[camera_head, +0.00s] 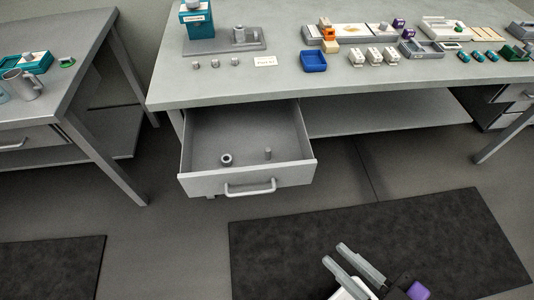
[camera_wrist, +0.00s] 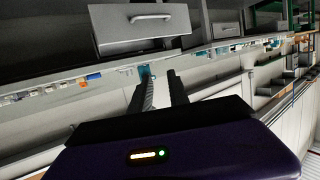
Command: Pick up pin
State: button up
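A small grey pin (camera_head: 268,154) stands upright inside the open drawer (camera_head: 247,183), on its right side in the head view. A grey ring-shaped part (camera_head: 226,160) lies to the left of it, apart from it. My gripper (camera_head: 355,257) is low at the front, over the dark mat, well in front of and to the right of the drawer. Its two fingers are apart with nothing between them. In the wrist view the gripper fingers (camera_wrist: 159,82) also stand apart and empty, and the drawer front (camera_wrist: 140,27) shows upside down. The pin is not visible there.
The workbench (camera_head: 330,90) spans above the drawer. A second bench (camera_head: 85,45) stands at left. Floor between gripper and drawer is clear.

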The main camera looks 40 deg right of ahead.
aim_at(268, 149)
jog(key=i+l+u, duration=0.1)
jog(key=i+u, duration=0.25)
jog(key=i+l+u, duration=0.3)
jog(key=i, duration=0.2)
jog(key=j, duration=0.1)
